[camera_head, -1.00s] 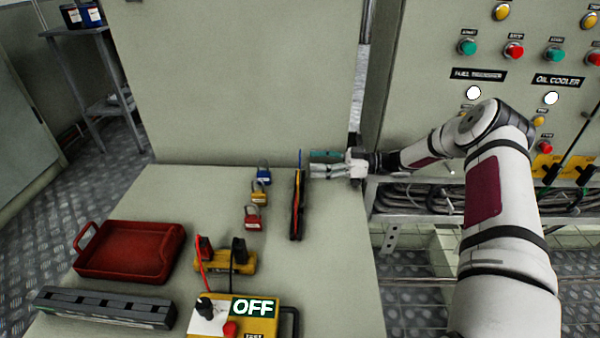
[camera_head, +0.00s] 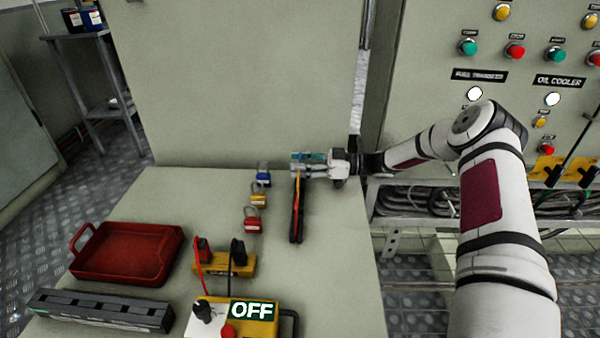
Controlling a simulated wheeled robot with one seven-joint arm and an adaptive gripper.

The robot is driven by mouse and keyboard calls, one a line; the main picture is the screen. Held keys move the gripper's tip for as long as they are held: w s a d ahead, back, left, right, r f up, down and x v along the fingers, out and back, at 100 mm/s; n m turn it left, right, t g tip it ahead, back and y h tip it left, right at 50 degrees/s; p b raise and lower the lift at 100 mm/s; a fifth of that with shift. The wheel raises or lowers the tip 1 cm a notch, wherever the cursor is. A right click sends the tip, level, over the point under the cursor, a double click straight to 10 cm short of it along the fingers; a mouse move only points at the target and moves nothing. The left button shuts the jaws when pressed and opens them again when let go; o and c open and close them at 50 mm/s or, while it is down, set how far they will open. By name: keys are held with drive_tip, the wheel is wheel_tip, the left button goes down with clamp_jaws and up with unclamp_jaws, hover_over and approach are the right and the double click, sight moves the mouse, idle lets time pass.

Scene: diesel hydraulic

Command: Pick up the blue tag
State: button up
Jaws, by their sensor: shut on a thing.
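My gripper (camera_head: 298,165) is at the far right part of the grey table, reaching in from the right. It is shut on the blue tag, of which only a small bluish edge (camera_head: 294,158) shows at the fingertips; the fingers hide most of it. Just below and in front of the fingers, a narrow row of other tags (camera_head: 297,208), orange-red, yellow and black, stands edge-on to the camera.
Blue, yellow and red padlocks (camera_head: 253,219) lie left of the tags. A tall panel (camera_head: 240,80) rises behind; a control cabinet (camera_head: 510,60) stands right.

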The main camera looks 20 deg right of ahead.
wheel_tip(320, 180, up, 10)
drive_tip(key=p, duration=0.4)
